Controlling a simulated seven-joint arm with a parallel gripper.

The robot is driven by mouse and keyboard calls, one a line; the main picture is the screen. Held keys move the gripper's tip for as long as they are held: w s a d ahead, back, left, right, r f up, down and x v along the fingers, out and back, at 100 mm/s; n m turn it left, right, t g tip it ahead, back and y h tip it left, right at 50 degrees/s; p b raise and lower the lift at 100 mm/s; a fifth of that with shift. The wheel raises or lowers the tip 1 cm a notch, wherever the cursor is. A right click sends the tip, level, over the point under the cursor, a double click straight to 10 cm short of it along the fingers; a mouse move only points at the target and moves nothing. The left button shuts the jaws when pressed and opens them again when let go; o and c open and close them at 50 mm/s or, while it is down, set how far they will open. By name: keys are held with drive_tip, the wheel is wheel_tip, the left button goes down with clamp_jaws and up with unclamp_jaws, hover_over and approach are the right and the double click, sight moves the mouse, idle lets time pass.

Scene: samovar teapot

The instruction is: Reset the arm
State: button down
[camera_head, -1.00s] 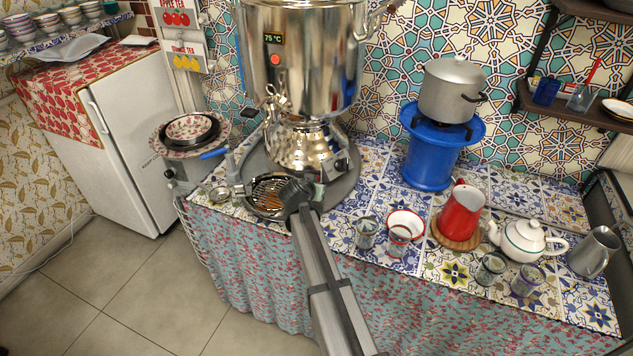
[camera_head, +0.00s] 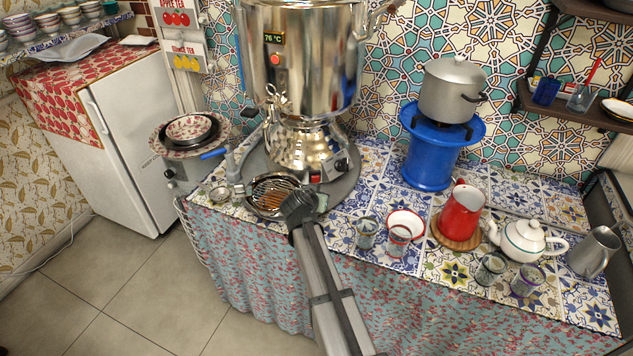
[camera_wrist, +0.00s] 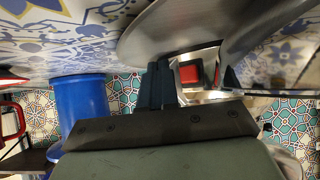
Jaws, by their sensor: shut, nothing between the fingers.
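My gripper (camera_head: 298,200) is at the front edge of the counter, just in front of the samovar's drip tray. In the wrist view its two dark fingers (camera_wrist: 160,84) are closed together with nothing between them. The large steel samovar (camera_head: 300,65) stands behind it, with its tap above the drip grille (camera_head: 272,192). The samovar's display reads 76 °C. The samovar's round base tray (camera_wrist: 150,35) lies close to the fingers in the wrist view. My arm hides part of the counter's front edge.
Right of my arm stand glasses (camera_head: 366,232), a red-rimmed cup (camera_head: 407,221), a red pot (camera_head: 461,212), a white teapot (camera_head: 523,240) and a metal jug (camera_head: 595,250). A blue burner (camera_head: 430,155) carries a lidded pot (camera_head: 452,88). Open floor (camera_head: 150,300) lies at the left.

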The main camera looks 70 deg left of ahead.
drive_tip(key=shift+s+d, duration=0.25)
drive_tip(key=shift+d, duration=0.8)
